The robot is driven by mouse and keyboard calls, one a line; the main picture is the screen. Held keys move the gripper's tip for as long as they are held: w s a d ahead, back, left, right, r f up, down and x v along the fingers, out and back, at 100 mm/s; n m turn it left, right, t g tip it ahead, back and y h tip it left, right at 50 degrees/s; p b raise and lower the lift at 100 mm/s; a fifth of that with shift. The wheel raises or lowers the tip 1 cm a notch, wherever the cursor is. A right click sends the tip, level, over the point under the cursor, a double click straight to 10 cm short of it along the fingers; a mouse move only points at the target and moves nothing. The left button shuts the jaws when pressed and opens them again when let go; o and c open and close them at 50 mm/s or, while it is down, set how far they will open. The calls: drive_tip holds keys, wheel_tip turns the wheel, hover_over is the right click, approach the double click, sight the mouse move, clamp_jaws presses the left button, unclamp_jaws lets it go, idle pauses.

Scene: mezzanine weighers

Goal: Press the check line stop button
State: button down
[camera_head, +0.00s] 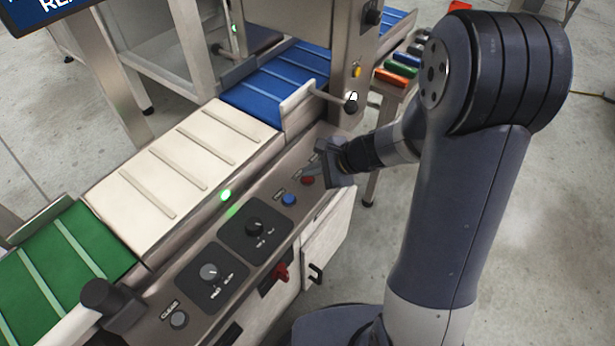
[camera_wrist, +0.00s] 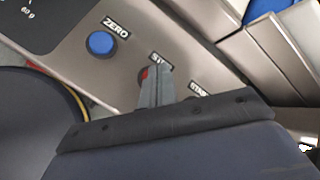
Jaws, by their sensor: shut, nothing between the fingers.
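The red stop button (camera_head: 308,181) sits on the sloped metal control panel, between the blue zero button (camera_head: 289,200) and my gripper (camera_head: 327,166). In the wrist view only a sliver of the red button (camera_wrist: 145,74) shows, beside the tips of my gripper (camera_wrist: 157,72). The fingers are together with nothing between them, and they cover most of the button and part of its label. I cannot tell whether they touch it. A label further right, which looks like START, is partly readable; its button is hidden behind my gripper.
The blue zero button (camera_wrist: 101,43) stands clear left of the fingers. Two black dial plates, one with a dark knob (camera_head: 254,226), lie further along the panel. A white belt (camera_head: 170,180) runs behind it.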

sight(312, 179)
drive_tip(key=shift+f+b, duration=0.45)
drive_tip(key=shift+b, duration=0.1)
idle(0.4)
drive_tip(key=shift+r, duration=0.15)
drive_tip(key=shift+r+p, duration=0.7)
drive_tip(key=shift+r, duration=0.05)
drive_tip(key=shift+r+p, duration=1.95)
drive_tip(key=shift+r, duration=0.55)
